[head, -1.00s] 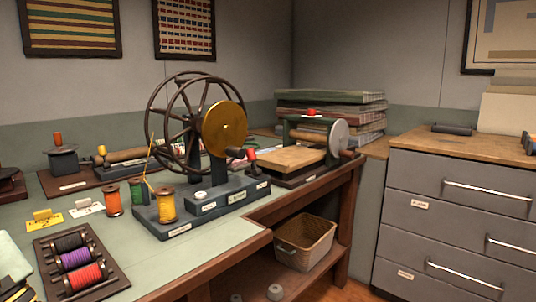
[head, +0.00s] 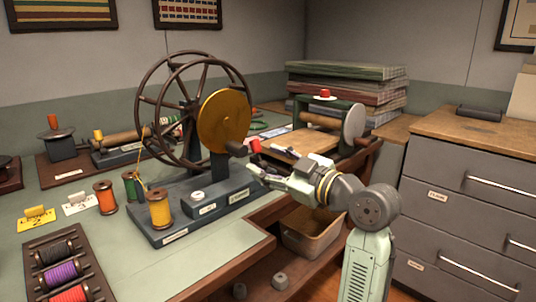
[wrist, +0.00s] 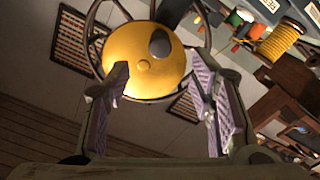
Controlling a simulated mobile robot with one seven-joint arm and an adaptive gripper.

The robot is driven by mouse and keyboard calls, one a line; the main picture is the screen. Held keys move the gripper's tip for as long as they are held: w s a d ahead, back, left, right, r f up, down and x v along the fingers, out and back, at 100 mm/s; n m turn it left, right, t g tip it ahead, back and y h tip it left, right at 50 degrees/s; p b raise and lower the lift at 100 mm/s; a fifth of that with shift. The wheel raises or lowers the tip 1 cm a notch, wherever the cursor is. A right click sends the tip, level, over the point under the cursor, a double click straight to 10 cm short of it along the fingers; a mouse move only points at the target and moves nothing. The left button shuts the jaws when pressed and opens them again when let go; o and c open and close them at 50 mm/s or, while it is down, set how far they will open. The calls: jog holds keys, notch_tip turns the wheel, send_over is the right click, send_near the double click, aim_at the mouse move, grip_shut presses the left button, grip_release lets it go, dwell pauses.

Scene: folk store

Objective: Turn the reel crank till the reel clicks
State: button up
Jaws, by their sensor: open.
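The reel is a large dark spoked wheel (head: 160,98) on a dark base, with a brass disc (head: 223,118) on its near side. A dark crank (head: 237,148) with a red end (head: 254,146) sticks out low on the disc's right. My gripper (head: 255,174) is just below and right of the crank, apart from it as far as I can see. In the wrist view my gripper (wrist: 160,80) is open and empty, with the brass disc (wrist: 140,68) beyond the fingers. A dark rounded part (wrist: 159,43), likely the crank, shows on the disc.
A yellow thread spool (head: 159,209) stands on the reel's base. An orange spool (head: 105,197) and a thread rack (head: 63,270) are on the left bench. A small press (head: 352,122) stands behind my arm. A basket (head: 312,236) sits on the shelf below.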

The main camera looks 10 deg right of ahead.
aim_at(244, 151)
jog(key=p+x, duration=0.2)
jog(key=x, duration=0.8)
jog(key=shift+w+a+r, duration=0.1)
jog(key=shift+w+a, duration=0.1)
jog(key=shift+w, duration=0.1)
jog(key=shift+c, duration=0.2)
jog(key=c, duration=0.9)
